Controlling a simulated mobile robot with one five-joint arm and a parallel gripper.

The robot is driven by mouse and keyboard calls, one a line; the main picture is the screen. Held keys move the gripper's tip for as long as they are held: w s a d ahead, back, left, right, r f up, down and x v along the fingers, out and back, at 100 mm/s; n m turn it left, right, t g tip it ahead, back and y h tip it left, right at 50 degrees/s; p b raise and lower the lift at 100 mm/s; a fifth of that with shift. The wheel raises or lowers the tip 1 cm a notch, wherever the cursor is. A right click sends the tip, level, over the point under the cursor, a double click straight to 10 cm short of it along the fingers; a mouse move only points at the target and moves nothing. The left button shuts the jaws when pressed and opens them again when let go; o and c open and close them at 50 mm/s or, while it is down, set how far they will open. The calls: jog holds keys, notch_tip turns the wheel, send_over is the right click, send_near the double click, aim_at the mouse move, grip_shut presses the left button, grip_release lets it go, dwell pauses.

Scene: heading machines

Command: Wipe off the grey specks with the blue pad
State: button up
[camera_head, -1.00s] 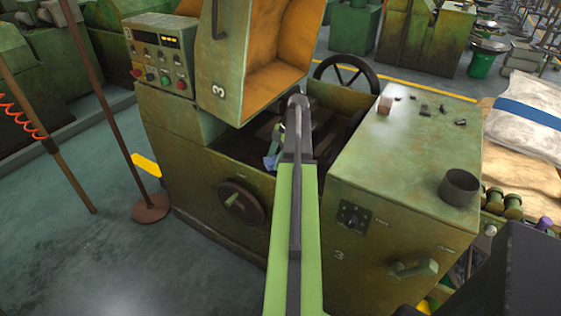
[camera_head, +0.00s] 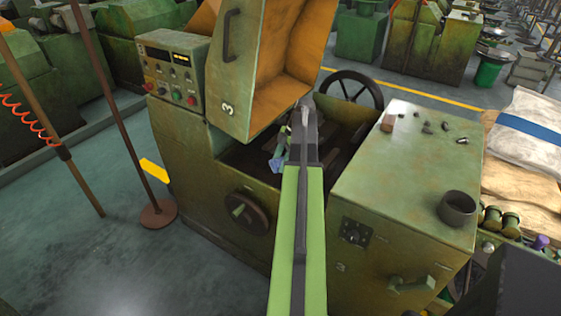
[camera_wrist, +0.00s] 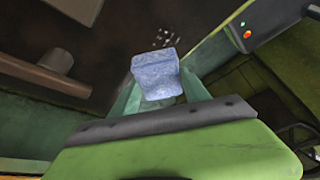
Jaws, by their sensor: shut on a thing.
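The blue pad (camera_wrist: 157,76) is pale blue and block-shaped, held between the two green fingers of my gripper (camera_wrist: 160,92) in the wrist view. In the head view the pad (camera_head: 277,161) is a small blue patch left of my arm, over the open bay of the green machine (camera_head: 345,215). A small cluster of pale grey specks (camera_wrist: 163,38) lies on the dark brown surface just beyond the pad in the wrist view. Whether the pad touches that surface cannot be told. The specks cannot be made out in the head view, where my arm covers part of the bay.
The raised hood (camera_head: 235,75) stands open over the bay. A handwheel (camera_head: 349,92) is behind it. The machine's right top (camera_head: 400,165) bears a small brown block (camera_head: 388,122), several dark bits and a dark cup (camera_head: 457,208). A thin pole stands at the left.

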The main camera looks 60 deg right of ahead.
jog(key=shift+f, duration=0.1)
notch_tip(320, 180, up, 3)
jog(key=p, duration=0.3)
jog(key=shift+s, duration=0.1)
dwell(0.5)
